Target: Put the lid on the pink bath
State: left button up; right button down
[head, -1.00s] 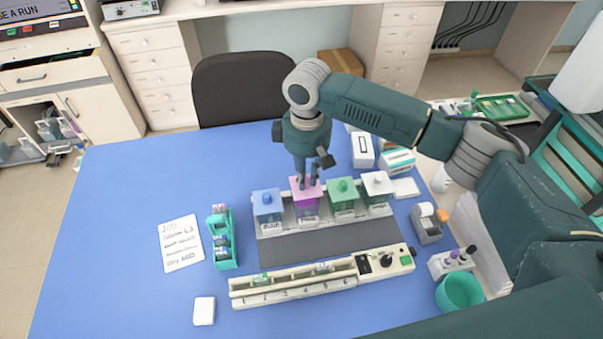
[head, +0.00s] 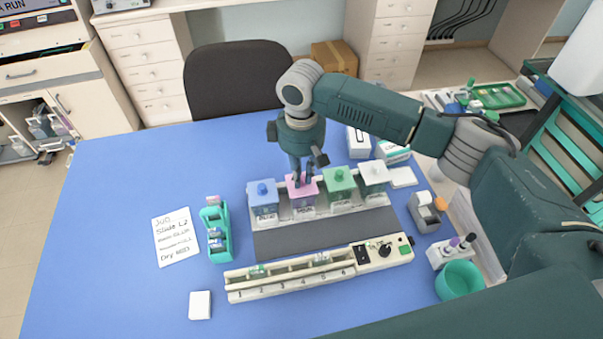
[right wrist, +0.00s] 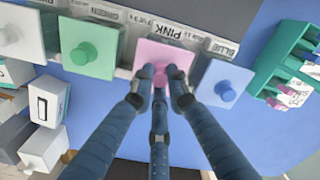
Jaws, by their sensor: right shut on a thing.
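The pink bath (head: 306,207) is the second from left in a row of four-sided coloured baths on a pale rack. The pink lid (head: 313,186) is over its top, level with the neighbouring lids; I cannot tell whether it is fully seated. My right gripper (head: 300,182) points down and is shut on the lid's knob. In the right wrist view the fingers (right wrist: 163,82) close around the pink knob, and the square lid (right wrist: 158,52) lies beside the PINK label. The bath under it is hidden there. My left gripper is not in view.
The blue bath (head: 263,213) and green bath (head: 339,195) stand close on either side, with the white-lidded bath (head: 373,190) further right. A dark mat (head: 325,233) and a long staining strip (head: 310,276) lie in front. A teal slide holder (head: 218,240) stands left.

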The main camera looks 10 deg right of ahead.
jog(key=shift+f, duration=0.15)
dwell(0.4)
jog(key=c, duration=1.6)
grip_release()
notch_tip(320, 180, up, 12)
jog(key=shift+f, duration=0.1)
